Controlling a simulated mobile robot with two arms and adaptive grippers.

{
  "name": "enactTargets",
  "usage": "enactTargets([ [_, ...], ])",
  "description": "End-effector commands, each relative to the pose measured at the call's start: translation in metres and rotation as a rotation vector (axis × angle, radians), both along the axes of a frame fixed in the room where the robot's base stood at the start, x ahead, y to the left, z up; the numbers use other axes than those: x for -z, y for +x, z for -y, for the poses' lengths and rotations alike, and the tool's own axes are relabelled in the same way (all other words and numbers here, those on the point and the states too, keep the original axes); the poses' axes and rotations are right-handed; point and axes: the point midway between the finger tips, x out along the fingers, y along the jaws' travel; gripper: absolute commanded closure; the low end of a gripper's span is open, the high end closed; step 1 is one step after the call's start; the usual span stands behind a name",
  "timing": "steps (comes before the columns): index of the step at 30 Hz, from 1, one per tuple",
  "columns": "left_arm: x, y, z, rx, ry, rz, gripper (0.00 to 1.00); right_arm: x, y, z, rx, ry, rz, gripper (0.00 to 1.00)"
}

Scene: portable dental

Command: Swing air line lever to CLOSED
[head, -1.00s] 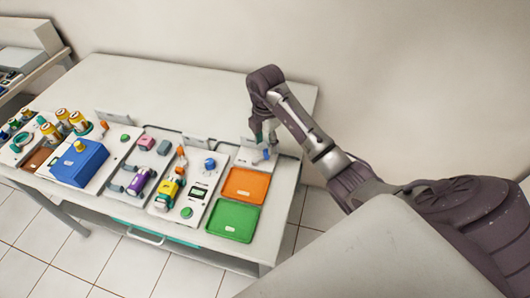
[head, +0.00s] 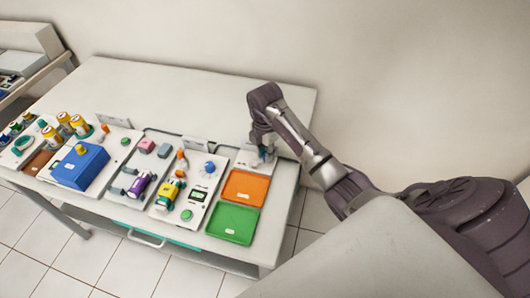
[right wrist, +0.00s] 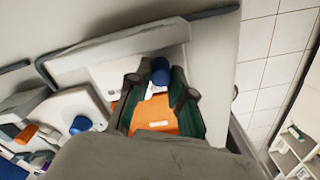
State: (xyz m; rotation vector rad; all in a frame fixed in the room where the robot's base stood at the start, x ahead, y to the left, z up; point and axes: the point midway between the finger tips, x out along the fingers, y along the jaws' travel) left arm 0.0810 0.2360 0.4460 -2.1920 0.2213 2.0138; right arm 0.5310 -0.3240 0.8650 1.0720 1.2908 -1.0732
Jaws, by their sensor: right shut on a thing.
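The air line lever shows as a blue knob (right wrist: 160,72) in the right wrist view, over a pale panel behind the orange tray. In the head view its blue part (head: 263,151) is mostly hidden by the gripper. My right gripper (head: 262,149) is down at the back right of the table. In the right wrist view its two fingers (right wrist: 160,84) stand either side of the knob, shut on it. Which way the lever points, and any CLOSED mark, cannot be made out. My left gripper is not in view.
An orange tray (head: 243,186) and a green tray (head: 232,223) lie in front of the gripper. Left of them are a panel with a blue dial (head: 210,167), yellow and purple fittings, and a blue box (head: 80,164). The table's back (head: 190,95) is clear.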

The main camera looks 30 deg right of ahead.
Motion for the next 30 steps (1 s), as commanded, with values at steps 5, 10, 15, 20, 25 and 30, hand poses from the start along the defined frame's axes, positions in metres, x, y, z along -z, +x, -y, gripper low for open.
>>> enactTargets([
  [5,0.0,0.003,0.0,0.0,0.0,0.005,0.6,0.0,0.0,0.001,-0.009,-0.002,-0.001,1.0],
  [10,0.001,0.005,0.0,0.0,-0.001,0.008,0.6,0.0,0.002,0.001,-0.059,-0.003,0.0,1.0],
  [15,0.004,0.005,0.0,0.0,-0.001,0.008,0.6,0.0,0.007,0.002,-0.16,-0.004,-0.001,1.0],
  [20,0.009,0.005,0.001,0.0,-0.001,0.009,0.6,0.001,0.012,0.002,-0.293,-0.005,-0.001,1.0],
  [25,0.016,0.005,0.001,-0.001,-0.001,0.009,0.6,0.001,0.017,0.0,-0.436,-0.004,0.0,1.0],
  [30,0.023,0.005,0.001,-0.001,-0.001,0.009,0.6,0.002,0.022,-0.002,-0.564,-0.003,0.0,1.0],
])
